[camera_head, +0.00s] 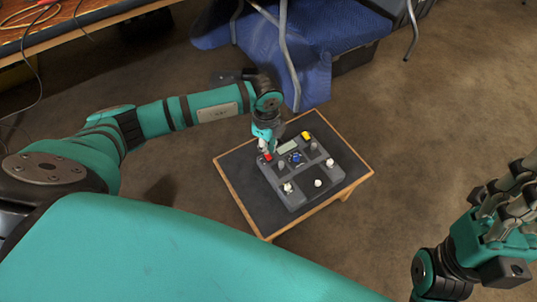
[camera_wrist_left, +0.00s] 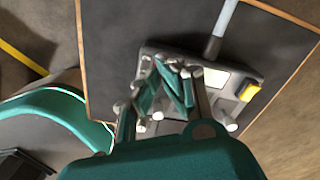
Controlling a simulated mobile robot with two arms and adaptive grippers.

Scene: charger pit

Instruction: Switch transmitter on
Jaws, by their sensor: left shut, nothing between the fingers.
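The transmitter (camera_head: 299,177) is a grey box with a small screen, a blue centre part, white knobs, a red part (camera_head: 267,157) and a yellow part (camera_head: 307,135). It lies on a small low table (camera_head: 235,172). My left gripper (camera_head: 264,147) is shut and empty, pointing down at the transmitter's corner beside the red part. I cannot tell whether it touches. In the left wrist view, its fingers cover part of the transmitter (camera_wrist_left: 243,76), and the yellow part (camera_wrist_left: 249,91) shows at right. My right gripper (camera_head: 510,205) is at the right edge, away from the table, its finger opening unclear.
A blue cloth (camera_head: 300,65) and metal chair legs (camera_head: 290,60) stand behind the table, close to my left forearm. A wooden workbench (camera_head: 60,25) with cables is at the upper left. The carpet (camera_head: 440,110) to the right of the table is clear.

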